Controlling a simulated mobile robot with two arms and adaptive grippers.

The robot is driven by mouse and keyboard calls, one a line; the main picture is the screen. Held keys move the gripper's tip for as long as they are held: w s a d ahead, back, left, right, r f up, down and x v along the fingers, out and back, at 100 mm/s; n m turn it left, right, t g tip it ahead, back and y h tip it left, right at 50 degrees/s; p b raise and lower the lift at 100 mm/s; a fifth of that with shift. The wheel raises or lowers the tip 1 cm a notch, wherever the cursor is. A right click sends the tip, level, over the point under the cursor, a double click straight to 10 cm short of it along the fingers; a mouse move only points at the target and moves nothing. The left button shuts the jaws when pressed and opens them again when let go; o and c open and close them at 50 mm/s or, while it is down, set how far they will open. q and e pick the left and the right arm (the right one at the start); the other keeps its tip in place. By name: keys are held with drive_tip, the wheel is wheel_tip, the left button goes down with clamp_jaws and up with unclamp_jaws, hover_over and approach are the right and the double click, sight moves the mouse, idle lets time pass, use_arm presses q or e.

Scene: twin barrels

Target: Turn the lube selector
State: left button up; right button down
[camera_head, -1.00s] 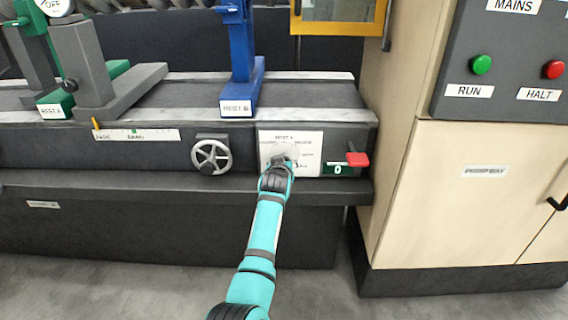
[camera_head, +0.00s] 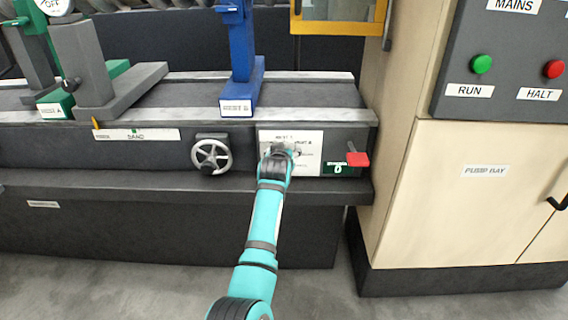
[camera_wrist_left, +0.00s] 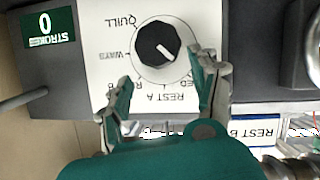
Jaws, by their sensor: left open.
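The lube selector is a round black knob (camera_wrist_left: 158,43) with a white pointer line on a white label plate (camera_wrist_left: 100,45). The wrist view shows it upside down, with QUILL, WAYS and REST A printed around the dial. The pointer slants to the lower right in that view. My left gripper (camera_wrist_left: 163,68) is open, its two fingers on either side below the knob, apart from it as far as I can tell. In the head view my left gripper (camera_head: 278,152) is in front of the plate (camera_head: 306,160) and hides the knob. My right gripper is not in view.
A handwheel (camera_head: 211,155) is left of the plate. A red lever (camera_head: 357,159) and a green STROKES counter (camera_head: 338,169) are to its right. The blue REST B stand (camera_head: 241,60) rises above. A beige cabinet (camera_head: 470,200) stands at the right.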

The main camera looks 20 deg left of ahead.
use_arm(q)
wheel_tip(320, 180, up, 6)
drive_tip(key=shift+r, duration=0.1)
drive_tip(key=shift+s, duration=0.1)
